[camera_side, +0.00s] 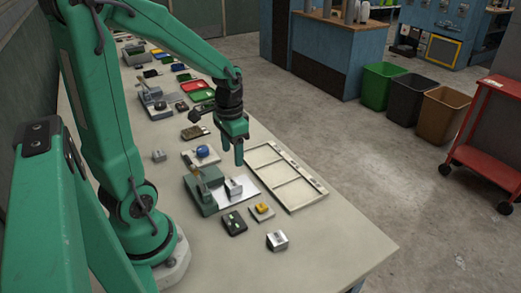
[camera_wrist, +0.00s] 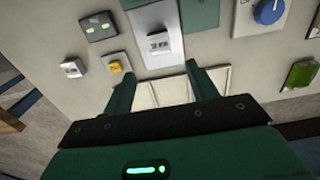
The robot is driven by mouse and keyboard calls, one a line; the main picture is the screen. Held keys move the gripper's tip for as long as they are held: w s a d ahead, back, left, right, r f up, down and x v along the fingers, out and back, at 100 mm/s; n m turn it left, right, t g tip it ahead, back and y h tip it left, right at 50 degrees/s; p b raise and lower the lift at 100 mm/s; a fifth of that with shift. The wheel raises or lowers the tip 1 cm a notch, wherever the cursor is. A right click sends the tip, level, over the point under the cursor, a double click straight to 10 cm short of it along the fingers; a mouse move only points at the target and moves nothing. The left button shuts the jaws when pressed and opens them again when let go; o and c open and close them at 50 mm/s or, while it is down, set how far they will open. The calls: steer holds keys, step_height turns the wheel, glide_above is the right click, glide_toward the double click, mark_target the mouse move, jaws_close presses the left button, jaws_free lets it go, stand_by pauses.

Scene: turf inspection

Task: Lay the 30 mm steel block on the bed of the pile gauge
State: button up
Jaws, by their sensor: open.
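The pile gauge is a green stand (camera_side: 205,197) with a pale flat bed (camera_side: 247,184); the bed also shows in the wrist view (camera_wrist: 168,60). A grey steel block (camera_side: 234,188) sits on that bed, and it shows near the top middle of the wrist view (camera_wrist: 158,42). Another steel block (camera_side: 277,240) stands alone on the bench near its front edge, at left in the wrist view (camera_wrist: 72,68). I cannot read a size on either. My gripper (camera_side: 239,160) is open and empty, above the bench just beyond the gauge; its two fingers (camera_wrist: 160,73) are spread apart.
A cream divided frame (camera_side: 290,203) lies right of the gauge. A yellow-topped piece (camera_side: 262,210) and a dark box with green lights (camera_side: 234,223) lie in front. A blue-knobbed plate (camera_side: 202,152) is behind. The bench's front right corner is clear.

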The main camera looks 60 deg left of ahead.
steer(key=shift+r, duration=0.4)
stand_by(0.3)
steer(key=s+d+r+t, duration=0.4)
steer(key=d+r+t, duration=0.1)
steer(key=d+r, duration=0.6)
steer(key=shift+s+r+t, duration=0.2)
steer(key=shift+s+t, duration=0.1)
